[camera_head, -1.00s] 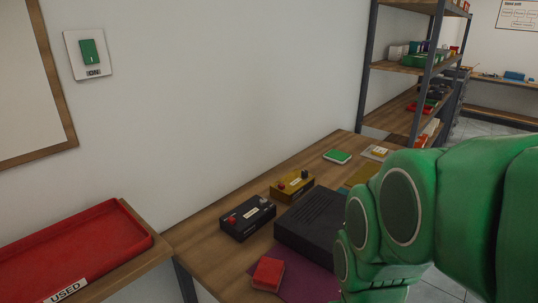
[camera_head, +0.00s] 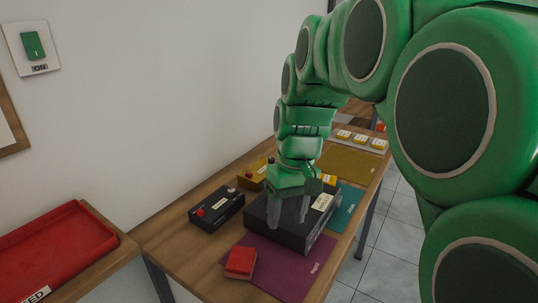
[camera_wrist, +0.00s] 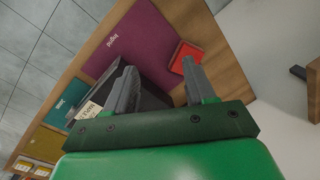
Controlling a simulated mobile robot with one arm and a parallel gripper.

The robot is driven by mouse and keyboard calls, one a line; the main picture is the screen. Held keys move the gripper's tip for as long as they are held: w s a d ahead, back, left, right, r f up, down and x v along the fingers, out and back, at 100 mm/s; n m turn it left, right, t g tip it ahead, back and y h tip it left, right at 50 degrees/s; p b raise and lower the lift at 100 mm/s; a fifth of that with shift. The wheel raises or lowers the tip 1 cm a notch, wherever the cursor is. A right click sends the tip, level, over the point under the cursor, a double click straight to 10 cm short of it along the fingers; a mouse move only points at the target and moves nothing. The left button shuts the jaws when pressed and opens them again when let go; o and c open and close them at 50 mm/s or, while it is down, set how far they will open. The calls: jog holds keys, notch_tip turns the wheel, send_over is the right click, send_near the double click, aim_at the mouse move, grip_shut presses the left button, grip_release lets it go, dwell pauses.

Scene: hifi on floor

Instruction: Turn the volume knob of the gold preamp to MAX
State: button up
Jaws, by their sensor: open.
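The gold preamp (camera_head: 251,181) sits on the wooden table behind my gripper in the head view. My arm hides part of it, and its knob setting is too small to read. My gripper (camera_head: 288,214) points down above the large black box, in front and to the right of the gold preamp. Its two grey fingers are apart with nothing between them. In the wrist view, the open gripper (camera_wrist: 160,72) shows over the black box (camera_wrist: 150,96), and I cannot make out the gold preamp there.
A black unit (camera_head: 217,213) with a red knob stands beside the gold preamp. The large black box (camera_head: 270,233) lies by a purple mat (camera_head: 285,272) and a red block (camera_head: 240,262). Teal (camera_head: 348,210) and yellow (camera_head: 350,163) mats lie farther right. A red tray (camera_head: 55,250) is at left.

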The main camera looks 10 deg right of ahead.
jog(key=w+r+n, duration=0.2)
jog(key=w, duration=1.1)
jog(key=n+t+y, duration=0.2)
jog(key=n+t, duration=0.1)
jog(key=n, duration=0.3)
send_over(272, 158)
jog(key=s+d, duration=0.2)
jog(key=d, duration=0.1)
notch_tip(272, 158, down, 9)
jog(key=shift+n, duration=0.3)
jog(key=shift+x, duration=3.95)
jog(key=shift+s+a, duration=0.1)
grip_shut()
